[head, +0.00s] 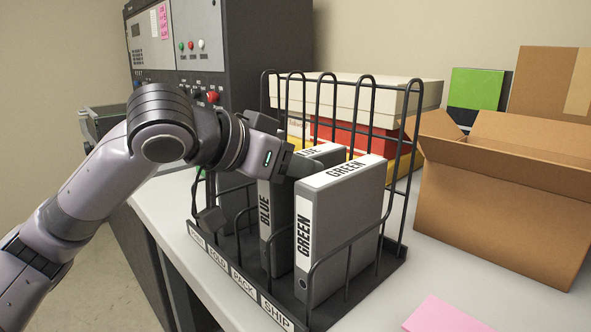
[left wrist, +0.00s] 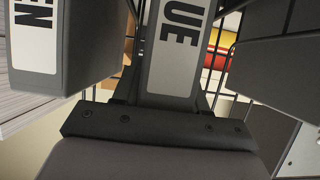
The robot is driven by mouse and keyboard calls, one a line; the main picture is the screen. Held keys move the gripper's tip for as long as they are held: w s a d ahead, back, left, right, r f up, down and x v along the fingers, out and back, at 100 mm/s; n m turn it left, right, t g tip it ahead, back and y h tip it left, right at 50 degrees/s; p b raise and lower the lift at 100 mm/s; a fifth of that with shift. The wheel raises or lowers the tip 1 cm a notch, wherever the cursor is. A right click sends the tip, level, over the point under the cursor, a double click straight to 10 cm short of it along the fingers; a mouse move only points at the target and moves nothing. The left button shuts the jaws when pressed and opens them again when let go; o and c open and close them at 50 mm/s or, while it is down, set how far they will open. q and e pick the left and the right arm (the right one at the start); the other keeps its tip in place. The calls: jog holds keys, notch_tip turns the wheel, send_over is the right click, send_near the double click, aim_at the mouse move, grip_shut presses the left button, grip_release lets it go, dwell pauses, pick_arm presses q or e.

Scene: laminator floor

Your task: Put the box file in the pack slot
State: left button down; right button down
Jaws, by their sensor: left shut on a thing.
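The blue box file (head: 265,222) is dark grey with a white spine label reading BLUE. It stands upright in the wire rack (head: 325,268), behind the PACK label (head: 243,281). I cannot tell whether its base rests fully on the rack floor. My left gripper (head: 298,163) is shut on the blue box file near its top; its fingers are partly hidden. In the left wrist view the blue file's label (left wrist: 180,45) shows straight ahead of the palm. My right gripper is not in view.
The green box file (head: 340,225) stands close on the right, behind the SHIP label (head: 276,312). Rack slots to the left look empty. An open cardboard box (head: 500,200) stands right; pale and red boxes (head: 390,97) stand behind. A pink paper (head: 445,316) lies in front.

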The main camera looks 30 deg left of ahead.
pick_arm(q)
jog(key=c, duration=0.6)
grip_release()
jog(key=shift+f, duration=0.15)
jog(key=shift+s+a+r, duration=0.15)
jog(key=shift+s+r, duration=0.15)
jog(key=shift+r, duration=0.1)
jog(key=v, duration=1.1)
jog(key=shift+s+p, duration=0.15)
jog(key=shift+p, duration=0.25)
